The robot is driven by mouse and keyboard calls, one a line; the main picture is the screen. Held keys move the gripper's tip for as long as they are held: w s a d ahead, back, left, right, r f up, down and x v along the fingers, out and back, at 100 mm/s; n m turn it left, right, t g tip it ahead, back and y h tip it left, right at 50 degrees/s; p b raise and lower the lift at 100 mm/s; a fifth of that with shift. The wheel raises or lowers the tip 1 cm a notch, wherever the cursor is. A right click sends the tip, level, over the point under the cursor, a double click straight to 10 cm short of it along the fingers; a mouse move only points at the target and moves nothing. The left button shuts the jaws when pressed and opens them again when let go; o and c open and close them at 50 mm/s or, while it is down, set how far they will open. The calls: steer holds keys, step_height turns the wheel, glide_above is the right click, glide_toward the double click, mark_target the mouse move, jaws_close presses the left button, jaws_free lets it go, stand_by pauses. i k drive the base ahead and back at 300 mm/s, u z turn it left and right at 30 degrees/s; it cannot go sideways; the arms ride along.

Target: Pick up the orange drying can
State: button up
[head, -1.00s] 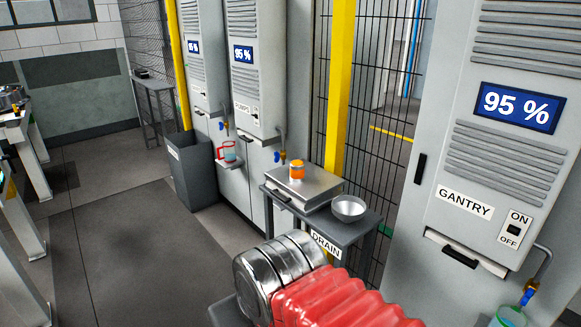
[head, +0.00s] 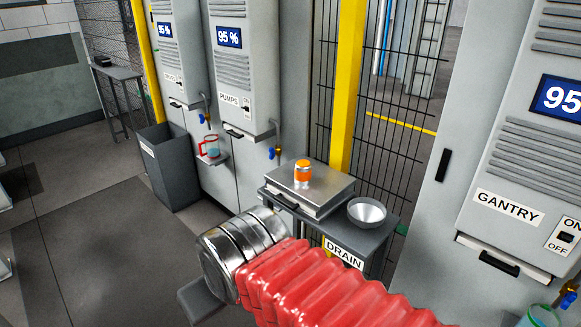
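The orange drying can (head: 303,172) is a small orange cylinder with a pale band. It stands upright on a flat silver box (head: 312,190) on the small grey table marked DRAIN, right of the picture's middle in the head view. My arm, with a red ribbed sleeve and a shiny metal section, reaches in from the bottom, in front of and below the table. My gripper's fingers do not show in this view. Nothing touches the can.
A metal bowl (head: 367,212) sits on the table (head: 378,240) right of the box. A yellow post (head: 346,90) and wire mesh stand behind. Grey cabinets flank the table. A dark bin (head: 170,168) stands to the left. The floor (head: 95,240) at left is clear.

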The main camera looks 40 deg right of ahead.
mark_target(303, 168)
steer(key=i, duration=1.35)
steer(key=z, duration=0.65)
